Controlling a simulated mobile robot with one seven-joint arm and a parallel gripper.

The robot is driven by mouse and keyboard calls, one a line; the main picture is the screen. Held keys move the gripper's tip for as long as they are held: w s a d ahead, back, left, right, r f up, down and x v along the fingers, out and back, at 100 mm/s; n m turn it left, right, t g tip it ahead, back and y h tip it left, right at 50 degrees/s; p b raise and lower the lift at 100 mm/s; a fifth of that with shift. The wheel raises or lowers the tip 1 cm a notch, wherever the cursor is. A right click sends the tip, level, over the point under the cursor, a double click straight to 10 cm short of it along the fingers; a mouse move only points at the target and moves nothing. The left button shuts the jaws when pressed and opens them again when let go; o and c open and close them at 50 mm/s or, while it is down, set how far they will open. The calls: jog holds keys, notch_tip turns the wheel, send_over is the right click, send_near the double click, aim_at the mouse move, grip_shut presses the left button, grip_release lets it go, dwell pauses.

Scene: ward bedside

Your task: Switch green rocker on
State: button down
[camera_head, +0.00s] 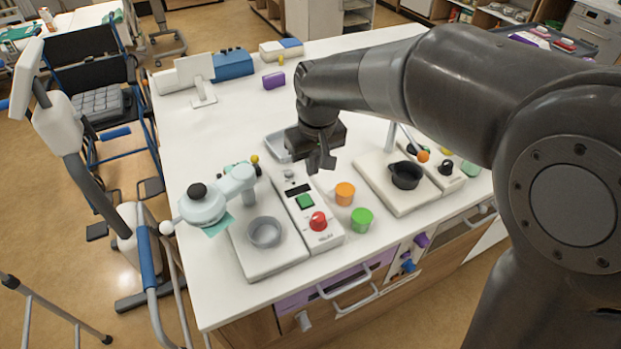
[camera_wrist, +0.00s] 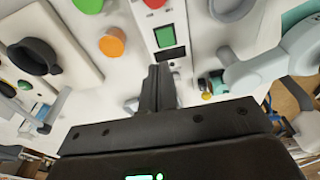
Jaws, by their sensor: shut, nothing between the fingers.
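The green rocker (camera_head: 304,201) is a square switch on a pale control box (camera_head: 326,237), behind a red knob (camera_head: 318,221). In the wrist view the green rocker (camera_wrist: 165,37) shows just beyond my fingertips, with a dark display strip beside it. My gripper (camera_head: 321,164) is shut and empty, pointing down above the table, a little behind and to the right of the rocker. In the wrist view my gripper (camera_wrist: 158,72) appears apart from the rocker. I cannot tell the rocker's on or off position.
An orange cup (camera_head: 345,194) and a green cup (camera_head: 361,219) stand right of the box. A grey bowl (camera_head: 264,232) on a white base is at left. A black pot (camera_head: 405,176) sits on a plate at right.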

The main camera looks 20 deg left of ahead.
aim_at(308, 194)
jog(key=shift+s+d+r, duration=0.1)
jog(key=shift+d+r, duration=0.05)
jog(key=shift+r, duration=0.65)
jog(key=shift+s+d+r, duration=0.1)
jog(key=shift+r, duration=0.7)
jog(key=shift+w+a+r+t+y, duration=0.15)
jog(key=shift+w+a+t+y, duration=0.2)
jog(key=shift+w, duration=0.25)
jog(key=x, duration=1.4)
jog(key=shift+s+d, duration=0.1)
